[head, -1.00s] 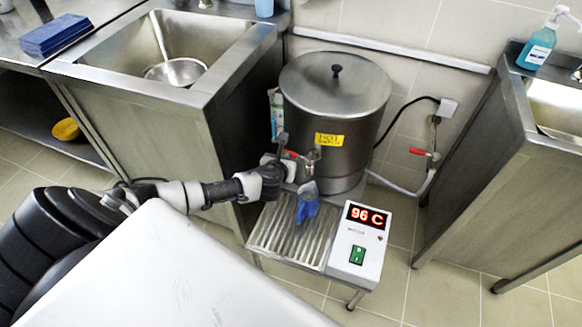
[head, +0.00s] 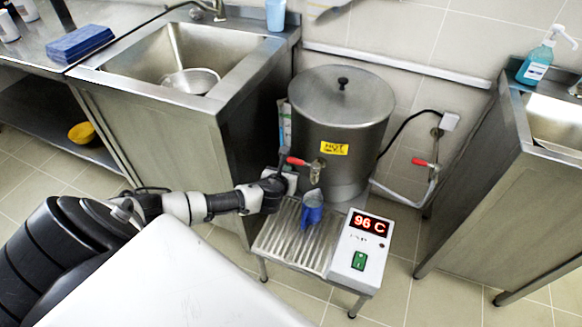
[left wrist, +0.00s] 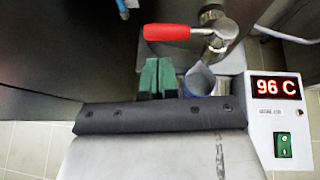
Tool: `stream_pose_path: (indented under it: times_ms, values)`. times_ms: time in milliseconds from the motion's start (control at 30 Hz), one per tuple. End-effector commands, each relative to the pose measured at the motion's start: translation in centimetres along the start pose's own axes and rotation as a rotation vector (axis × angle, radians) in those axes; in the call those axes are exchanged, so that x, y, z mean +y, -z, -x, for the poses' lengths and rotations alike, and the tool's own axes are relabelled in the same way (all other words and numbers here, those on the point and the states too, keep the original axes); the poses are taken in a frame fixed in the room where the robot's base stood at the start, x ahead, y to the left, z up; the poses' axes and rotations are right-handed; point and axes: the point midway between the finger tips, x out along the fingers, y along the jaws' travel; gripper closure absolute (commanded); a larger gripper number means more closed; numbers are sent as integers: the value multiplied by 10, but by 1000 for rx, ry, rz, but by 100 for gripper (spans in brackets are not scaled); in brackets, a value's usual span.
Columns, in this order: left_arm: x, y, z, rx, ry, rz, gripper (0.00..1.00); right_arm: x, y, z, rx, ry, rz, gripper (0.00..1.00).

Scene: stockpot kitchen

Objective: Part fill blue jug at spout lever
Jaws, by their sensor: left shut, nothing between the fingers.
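The blue jug (head: 312,211) stands on the ribbed drip tray (head: 271,246), below the spout (head: 316,171) of the steel boiler (head: 352,125). The red spout lever (head: 297,161) points left from the spout. My left gripper (head: 283,160) is shut and empty, just left of the lever. In the left wrist view its green fingertips (left wrist: 158,62) are side by side below the red lever (left wrist: 167,32), with a gap in the picture. The jug (left wrist: 198,79) shows right of the fingers, partly hidden by the gripper body. Its water level cannot be told. My right gripper is out of view.
The control box (head: 360,252) reads 96 C, and a yellow HOT label (head: 334,148) is on the boiler. A second red lever (head: 424,162) is on the wall pipe. A sink cabinet (head: 182,130) stands close on the left. Open floor lies right of the boiler stand.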

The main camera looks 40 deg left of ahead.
Motion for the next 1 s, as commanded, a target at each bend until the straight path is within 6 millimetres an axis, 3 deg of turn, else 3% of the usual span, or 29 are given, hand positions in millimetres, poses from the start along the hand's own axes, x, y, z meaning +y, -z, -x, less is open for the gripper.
stream_pose_path:
  times_ms: [200, 467, 600, 1000]
  values:
    - [4, -1, 32, 2, 2, -2, 100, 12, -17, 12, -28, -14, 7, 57]
    - [8, 0, 76, 3, 2, -2, 100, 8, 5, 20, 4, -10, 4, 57]
    - [9, 0, 93, 1, 2, -1, 100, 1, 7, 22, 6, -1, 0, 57]
    - [11, 8, 98, 22, -7, 45, 100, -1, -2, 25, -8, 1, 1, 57]
